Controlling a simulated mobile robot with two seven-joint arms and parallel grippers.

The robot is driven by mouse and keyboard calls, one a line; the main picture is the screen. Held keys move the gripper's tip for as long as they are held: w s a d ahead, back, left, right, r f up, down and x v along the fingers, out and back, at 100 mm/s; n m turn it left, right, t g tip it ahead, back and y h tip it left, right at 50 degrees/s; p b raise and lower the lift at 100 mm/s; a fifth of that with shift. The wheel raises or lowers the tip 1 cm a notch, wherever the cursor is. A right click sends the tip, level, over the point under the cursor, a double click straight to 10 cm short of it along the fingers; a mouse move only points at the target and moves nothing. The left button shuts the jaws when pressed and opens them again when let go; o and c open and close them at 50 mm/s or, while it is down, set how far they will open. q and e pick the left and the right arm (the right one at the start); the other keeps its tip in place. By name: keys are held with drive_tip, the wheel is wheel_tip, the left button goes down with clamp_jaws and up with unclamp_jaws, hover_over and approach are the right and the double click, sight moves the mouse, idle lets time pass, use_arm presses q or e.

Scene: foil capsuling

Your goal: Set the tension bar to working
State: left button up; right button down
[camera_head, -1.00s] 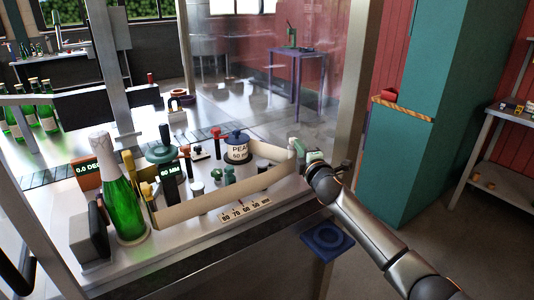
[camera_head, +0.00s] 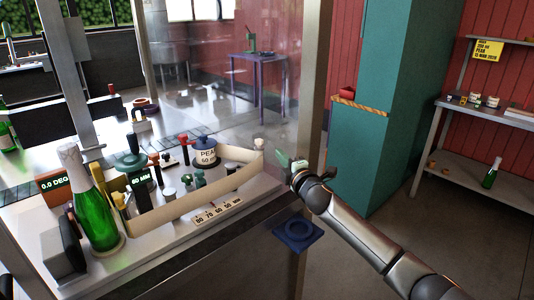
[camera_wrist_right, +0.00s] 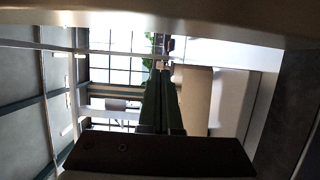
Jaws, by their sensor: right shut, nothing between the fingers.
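A beige curved band (camera_head: 210,193) bends around the worktop machine, with a pale knob at its far right end; it may be the tension bar, but I cannot tell for certain. My right gripper (camera_head: 283,159) is shut and empty, just right of the band's end with a small gap. In the right wrist view the dark green fingers (camera_wrist_right: 166,103) are together, beside a beige upright surface (camera_wrist_right: 195,95). A numbered scale plate (camera_head: 217,211) lies in front of the band. My left gripper is out of view.
A green bottle with a pale foil top (camera_head: 97,210) stands at the left of the machine, by a display reading 0.0 DEG (camera_head: 52,186). A clear panel and metal post (camera_head: 312,70) rise near my arm. A blue square bracket (camera_head: 298,233) sits below it.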

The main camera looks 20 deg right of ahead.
drive_tip(key=s+d, duration=0.3)
drive_tip(key=shift+s+d, duration=0.15)
drive_tip(key=shift+s, duration=0.05)
drive_tip(key=shift+s, duration=0.1)
idle(0.5)
